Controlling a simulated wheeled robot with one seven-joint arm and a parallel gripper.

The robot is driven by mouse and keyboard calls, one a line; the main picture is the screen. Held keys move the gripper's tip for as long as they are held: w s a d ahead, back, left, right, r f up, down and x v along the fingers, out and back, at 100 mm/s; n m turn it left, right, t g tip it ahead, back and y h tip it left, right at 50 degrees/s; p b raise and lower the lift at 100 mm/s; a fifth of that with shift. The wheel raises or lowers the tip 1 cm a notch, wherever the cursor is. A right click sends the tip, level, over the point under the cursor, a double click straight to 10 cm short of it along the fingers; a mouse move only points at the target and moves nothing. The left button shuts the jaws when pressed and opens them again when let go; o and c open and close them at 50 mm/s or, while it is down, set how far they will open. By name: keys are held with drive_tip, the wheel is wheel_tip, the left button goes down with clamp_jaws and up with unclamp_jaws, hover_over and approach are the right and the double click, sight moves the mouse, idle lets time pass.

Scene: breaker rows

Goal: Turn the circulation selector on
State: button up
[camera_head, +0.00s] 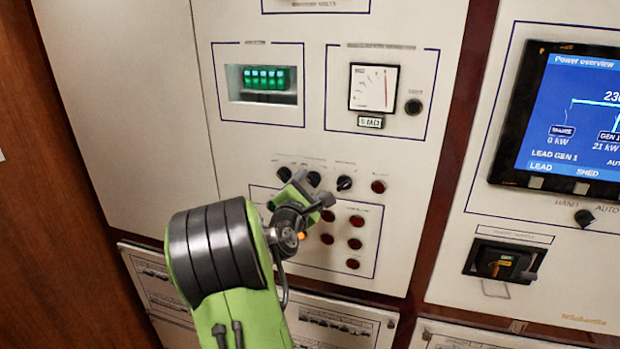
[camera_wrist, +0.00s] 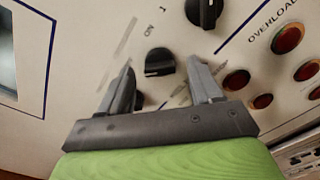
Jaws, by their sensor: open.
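Three black rotary selectors sit in a row on the white panel: a left one (camera_head: 284,174), a middle one (camera_head: 314,179) and a right one (camera_head: 344,184). Their labels are too small to read, so I cannot tell which is the circulation selector. My gripper (camera_head: 313,190) is at this row, its jaws open. In the wrist view, a black knob (camera_wrist: 160,63) lies between and just beyond the fingertips (camera_wrist: 162,76), near an "ON" marking. Another knob (camera_wrist: 203,12) is farther up, and a third dark knob (camera_wrist: 138,100) is partly hidden behind the left finger. I cannot tell whether the fingers touch anything.
Several red lamps (camera_head: 356,221) sit below the row, partly behind my gripper. A red button (camera_head: 378,186) is to its right. A meter (camera_head: 373,88) and a green display (camera_head: 266,78) are above. A screen (camera_head: 570,115) and a rotary handle (camera_head: 500,263) are at right.

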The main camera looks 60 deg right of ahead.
drive_tip(key=shift+w+d, duration=0.2)
drive_tip(key=shift+d, duration=0.65)
drive_tip(key=shift+a, duration=0.1)
drive_tip(key=shift+c, duration=0.3)
drive_tip(key=c, duration=1)
